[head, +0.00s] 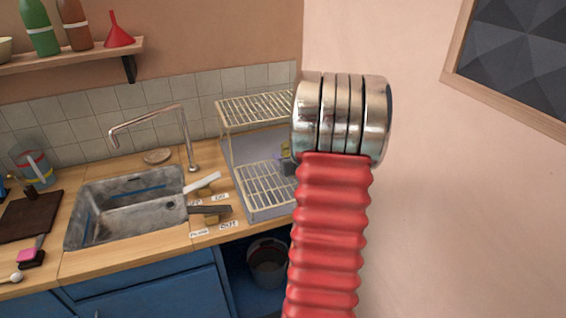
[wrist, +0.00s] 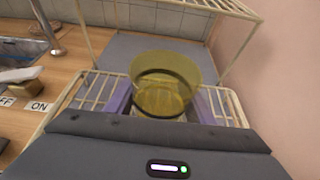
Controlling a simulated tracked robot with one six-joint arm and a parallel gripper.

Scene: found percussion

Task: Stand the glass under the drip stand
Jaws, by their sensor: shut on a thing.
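A yellow see-through glass (wrist: 165,82) is held between the purple fingers of my gripper (wrist: 160,106) in the wrist view, with its open rim up. Its base is hard to make out, so I cannot tell whether it touches the lower shelf. A two-tier wire rack (head: 258,190), which looks like the drip stand, stands right of the sink; its lower wires show around the glass in the wrist view (wrist: 232,106). The upper shelf (head: 258,106) is above. In the head view, a small part of the yellow glass (head: 285,148) shows beside my red arm, which hides the rest.
A metal sink (head: 125,210) with a tall tap (head: 186,135) is left of the rack. Small switch levers with ON and OFF labels (head: 220,197) lie between them. The wall (wrist: 285,75) is close on the right. A bucket (head: 267,262) stands below the counter.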

